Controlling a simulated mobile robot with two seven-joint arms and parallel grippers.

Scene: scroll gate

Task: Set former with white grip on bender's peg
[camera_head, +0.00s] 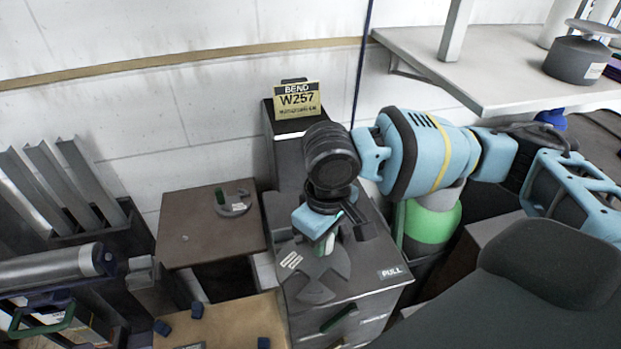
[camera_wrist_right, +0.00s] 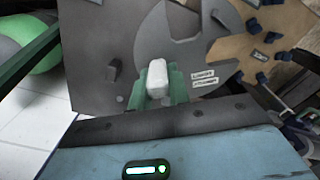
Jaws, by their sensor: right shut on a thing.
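The former (camera_head: 312,276), a flat dark grey scroll-shaped plate with a pale label, is over the top of the bender cabinet (camera_head: 352,296). In the right wrist view the former (camera_wrist_right: 215,45) has an upright white grip (camera_wrist_right: 157,77). My right gripper (camera_head: 325,242) is shut on that grip, with green fingers (camera_wrist_right: 158,88) on both sides. A short dark peg (camera_wrist_right: 112,70) stands on the surface beside the former, apart from it. I cannot tell whether the former touches the cabinet top. My left gripper is out of view.
A second grey former (camera_head: 235,207) with a dark green grip lies on the brown stand (camera_head: 190,236) to the left. A sign reading W257 (camera_head: 297,98) stands behind. A tan board (camera_head: 235,325) with blue pieces is at the front. A grey shelf (camera_head: 490,65) overhangs the right.

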